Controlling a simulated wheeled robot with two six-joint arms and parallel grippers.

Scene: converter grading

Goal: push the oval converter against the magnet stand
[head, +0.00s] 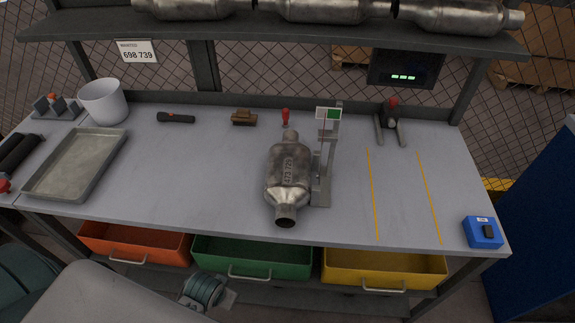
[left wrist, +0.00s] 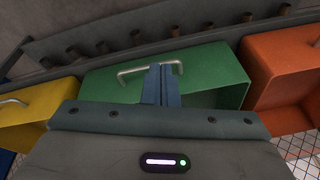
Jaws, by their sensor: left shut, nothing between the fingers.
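The oval converter (head: 288,182), a dull metal can with narrow necks and the marking "473 729", lies on the bench with its long axis running front to back. The magnet stand (head: 327,165), a grey upright with a small white and green plate on top, stands just to its right. The two are very close; I cannot tell whether they touch. My left gripper (left wrist: 161,86) is shut and empty in the left wrist view, its blue fingers in front of the green bin. In the head view my left arm is low, in front of the bench, away from the converter. My right gripper is not in view.
Orange (head: 134,245), green (head: 252,257) and yellow (head: 384,269) bins hang under the bench's front edge. A metal tray (head: 77,163) and white pot (head: 104,101) are at left. A blue device (head: 483,232) sits at the right corner. More converters rest on the shelf above.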

